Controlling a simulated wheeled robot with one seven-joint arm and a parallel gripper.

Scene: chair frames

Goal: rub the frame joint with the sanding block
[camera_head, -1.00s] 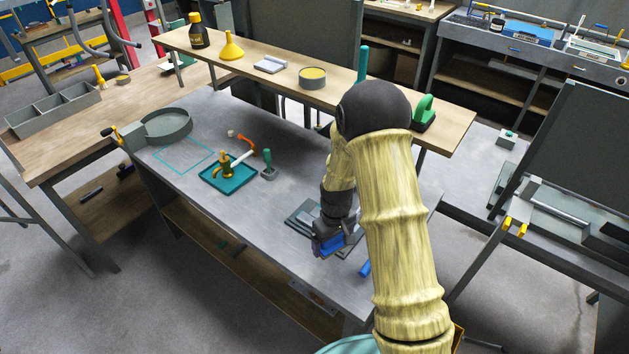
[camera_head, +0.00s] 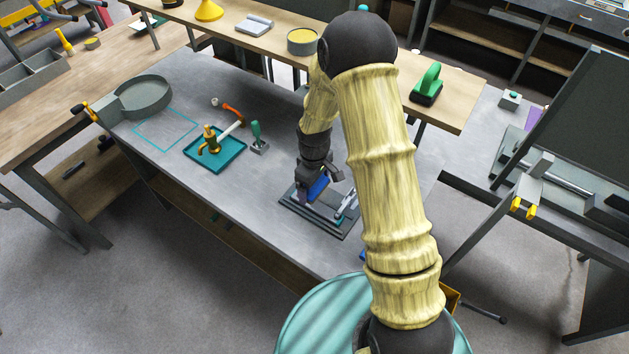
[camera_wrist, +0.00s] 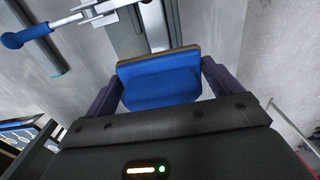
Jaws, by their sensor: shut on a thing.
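My gripper (camera_head: 316,190) is shut on the blue sanding block (camera_head: 319,187). In the wrist view the block (camera_wrist: 160,85) sits between both dark fingers, with a thin tan-grey layer along its far edge. The gripper is over a dark plate fixture (camera_head: 308,224) on the grey bench. Grey frame bars (camera_wrist: 155,25) run away from the block in the wrist view; these look like the frame joint's parts. The block hides the part of the bars closest to it, so I cannot tell whether it touches them.
A toggle clamp with a blue handle (camera_wrist: 27,37) stands beside the bars. Left on the bench are a teal tray (camera_head: 225,160) with a brass-coloured tool, a green-handled stamp-like tool (camera_head: 257,138) and a round grey dish (camera_head: 143,97). A raised wooden shelf (camera_head: 450,105) runs behind.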

